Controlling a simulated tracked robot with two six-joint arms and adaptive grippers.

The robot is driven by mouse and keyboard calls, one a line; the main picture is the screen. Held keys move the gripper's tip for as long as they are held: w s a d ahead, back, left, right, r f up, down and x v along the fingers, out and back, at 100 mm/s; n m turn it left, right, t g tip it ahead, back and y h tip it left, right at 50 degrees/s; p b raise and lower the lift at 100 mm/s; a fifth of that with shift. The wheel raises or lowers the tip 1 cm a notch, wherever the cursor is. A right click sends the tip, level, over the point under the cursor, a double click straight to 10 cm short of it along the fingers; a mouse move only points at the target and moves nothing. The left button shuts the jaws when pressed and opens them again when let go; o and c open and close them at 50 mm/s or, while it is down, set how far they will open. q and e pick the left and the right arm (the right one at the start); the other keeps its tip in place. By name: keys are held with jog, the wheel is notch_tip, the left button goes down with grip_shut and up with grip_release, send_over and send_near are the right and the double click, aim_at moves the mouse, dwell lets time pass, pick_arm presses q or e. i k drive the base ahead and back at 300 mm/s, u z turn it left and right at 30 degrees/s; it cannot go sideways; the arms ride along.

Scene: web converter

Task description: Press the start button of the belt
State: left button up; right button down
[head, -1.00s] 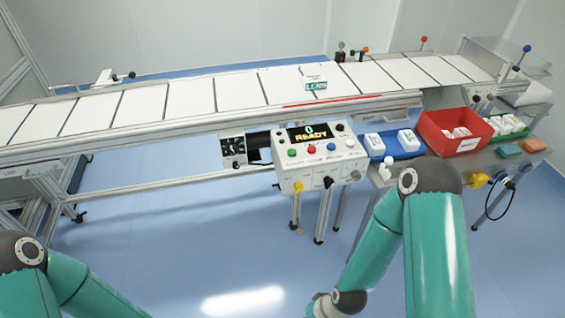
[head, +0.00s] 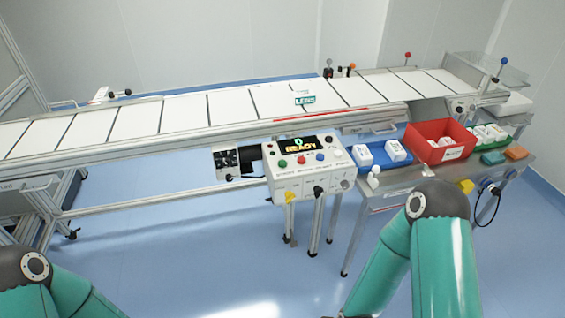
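The belt (head: 183,113) is a long conveyor with white panels running across the view. A grey control box (head: 310,182) stands at its front edge. Its display (head: 303,145) reads "0 READY". Below the display is a row of buttons: a green button (head: 282,163), a red button (head: 301,160), a blue button (head: 320,157) and a pale one. The button labels are too small to read. My left and right arms show at the bottom left and bottom right, teal with grey joints. Both grippers are out of view, and no arm touches the box.
Right of the box a steel table (head: 380,195) holds a blue tray (head: 372,168) with white packs, a red bin (head: 438,141), and green and orange blocks. A small label card (head: 305,100) lies on the belt. Blue floor in front of the box is free.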

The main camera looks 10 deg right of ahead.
aim_at(281, 164)
jog(key=z, duration=0.05)
jog(key=i, duration=0.9)
jog(key=u, duration=0.05)
